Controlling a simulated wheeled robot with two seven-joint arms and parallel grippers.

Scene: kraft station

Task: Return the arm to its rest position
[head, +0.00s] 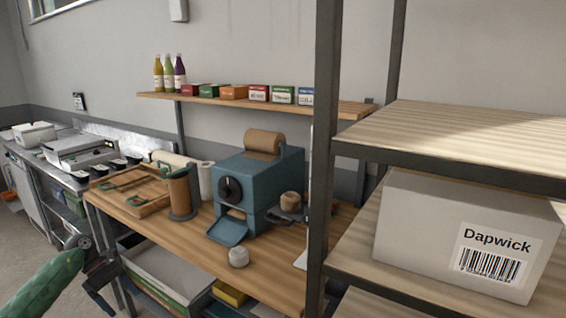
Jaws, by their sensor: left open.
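My left arm, in a green sleeve, comes in at the lower left of the head view. Its dark left gripper (108,272) is open, with nothing seen between the fingers. It is in front of the near left end of the wooden workbench (270,262), beside a bench leg and apart from the things on the top. My right gripper is not in view.
On the bench stand a blue machine (262,188) with a brown paper roll, a wooden tray (130,208), a brown cylinder (179,192) and a small white round item (239,257). A metal rack with a Dapwick box (420,235) fills the right. Floor shows at left.

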